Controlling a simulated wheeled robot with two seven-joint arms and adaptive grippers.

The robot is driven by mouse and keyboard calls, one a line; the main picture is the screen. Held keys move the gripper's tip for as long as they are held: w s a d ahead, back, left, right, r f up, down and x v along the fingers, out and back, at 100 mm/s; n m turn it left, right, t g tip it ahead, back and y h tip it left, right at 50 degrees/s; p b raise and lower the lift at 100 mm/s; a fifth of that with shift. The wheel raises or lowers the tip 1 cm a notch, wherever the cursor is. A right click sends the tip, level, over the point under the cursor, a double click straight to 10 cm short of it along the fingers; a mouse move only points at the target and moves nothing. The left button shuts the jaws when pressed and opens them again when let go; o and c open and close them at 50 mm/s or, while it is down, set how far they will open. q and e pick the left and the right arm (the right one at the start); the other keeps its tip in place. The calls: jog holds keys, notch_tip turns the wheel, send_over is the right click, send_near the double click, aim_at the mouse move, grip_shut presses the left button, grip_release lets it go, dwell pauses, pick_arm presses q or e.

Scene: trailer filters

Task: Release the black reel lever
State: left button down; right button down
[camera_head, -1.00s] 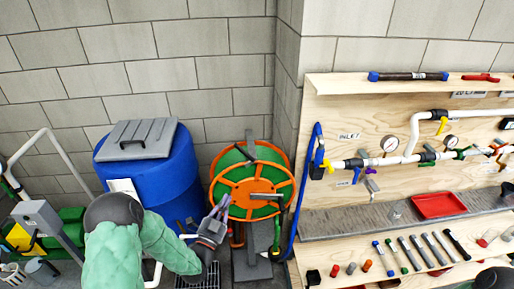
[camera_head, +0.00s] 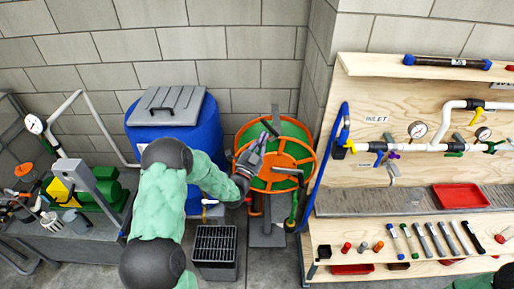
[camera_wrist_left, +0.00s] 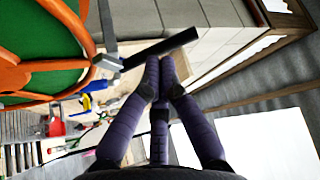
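The reel has an orange spoked wheel (camera_head: 262,183) with green behind it, and it stands right of the blue barrel. The black lever (camera_head: 269,127) shows at the reel's upper part. In the left wrist view the black lever (camera_wrist_left: 160,49) is a bar on a small grey block, crossing just beyond the fingertips. My left gripper (camera_head: 264,142) is over the upper part of the wheel, fingers pointing up towards the lever. In the wrist view its purple-grey fingers (camera_wrist_left: 158,68) come close together at the lever; whether they touch or enclose it is unclear. My right gripper is not visible.
A blue barrel (camera_head: 193,130) with a grey lid stands left of the reel. A grey-handled crank (camera_head: 286,171) sticks out from the wheel. A blue hose (camera_head: 327,170) and the wooden pipe board (camera_head: 400,97) are close on the right. A dark grated box (camera_head: 215,245) is below.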

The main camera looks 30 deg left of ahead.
aim_at(270, 128)
pick_arm(q)
jog(key=shift+x, duration=0.85)
jog(key=shift+w+d+r+m+g+h+b, duration=0.1)
jog(key=shift+w+r+m+g+h+b, duration=0.25)
jog(key=shift+m+b, duration=0.45)
jog(key=shift+d+r+m+h+b, duration=0.1)
jog(key=shift+r+m+h+b, duration=0.15)
jog(key=shift+r+m+b, duration=0.4)
